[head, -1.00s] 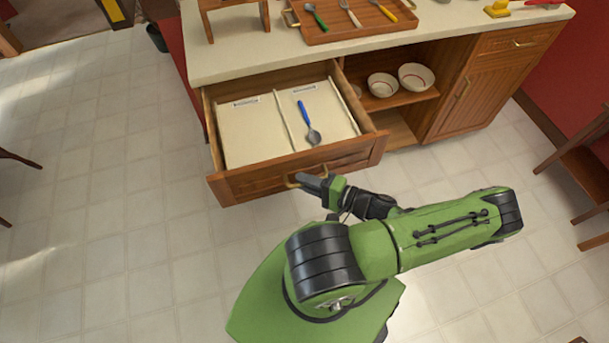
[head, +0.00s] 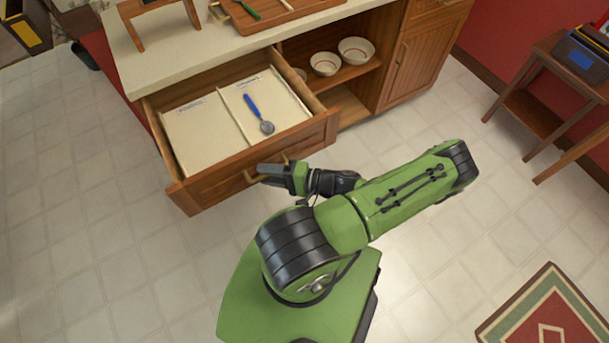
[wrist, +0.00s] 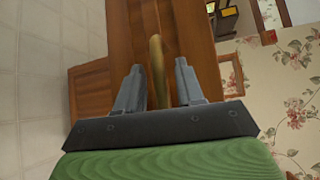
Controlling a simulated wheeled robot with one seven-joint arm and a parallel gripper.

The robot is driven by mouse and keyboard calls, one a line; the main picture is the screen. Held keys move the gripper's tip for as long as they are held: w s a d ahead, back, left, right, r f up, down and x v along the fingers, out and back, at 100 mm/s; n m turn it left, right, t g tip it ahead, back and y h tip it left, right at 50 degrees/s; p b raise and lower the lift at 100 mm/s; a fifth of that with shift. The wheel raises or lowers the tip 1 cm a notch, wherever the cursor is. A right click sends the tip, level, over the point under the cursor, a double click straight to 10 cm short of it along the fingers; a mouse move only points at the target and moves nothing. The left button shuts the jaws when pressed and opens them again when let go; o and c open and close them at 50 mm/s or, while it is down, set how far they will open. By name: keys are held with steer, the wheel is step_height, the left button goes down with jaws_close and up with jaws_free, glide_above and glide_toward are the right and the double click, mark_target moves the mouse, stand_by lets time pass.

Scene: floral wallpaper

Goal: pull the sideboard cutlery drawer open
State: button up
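The cutlery drawer (head: 205,187) of the wooden sideboard is pulled well out, with its inside in plain view. A divider splits it into compartments with pale bottoms and small labels. A spoon with a blue handle (head: 252,106) lies in the right compartment. The drawer's brass handle (head: 249,179) is on its front, partly hidden by my gripper (head: 265,172). In the wrist view the brass handle (wrist: 157,55) stands between the two fingers of my gripper (wrist: 158,66). The fingers are apart, with a visible gap on both sides of the handle.
The countertop (head: 190,50) holds a wooden tray (head: 277,16) with cutlery and a small wooden stand (head: 150,8). Bowls (head: 324,63) sit on an open shelf right of the drawer. A side table (head: 545,120) stands at right, near a patterned rug (head: 550,315). The tiled floor at left is clear.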

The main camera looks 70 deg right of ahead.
steer(key=v, duration=1.5)
steer(key=shift+s+p, duration=0.15)
steer(key=shift+p, duration=0.2)
steer(key=w+a+r+n+g+p, duration=0.1)
steer(key=w+a+r+n+g, duration=0.3)
steer(key=w+r+n+g, duration=0.35)
steer(key=w+a+r+n+g+p, duration=0.1)
steer(key=w+a+r+n+g, duration=0.25)
steer(key=w+r+g, duration=0.6)
steer(key=s+a+r+n+t+h+p, duration=0.1)
steer(key=s+a+r+n+t+h, duration=0.2)
steer(key=a+r, duration=1.1)
steer(key=r+n+t, duration=0.1)
steer(key=n+t, duration=0.2)
steer(key=shift+s+a+r+t+p, duration=0.15)
steer(key=shift+s+a+t+p, duration=0.15)
steer(key=shift+s+a, duration=0.1)
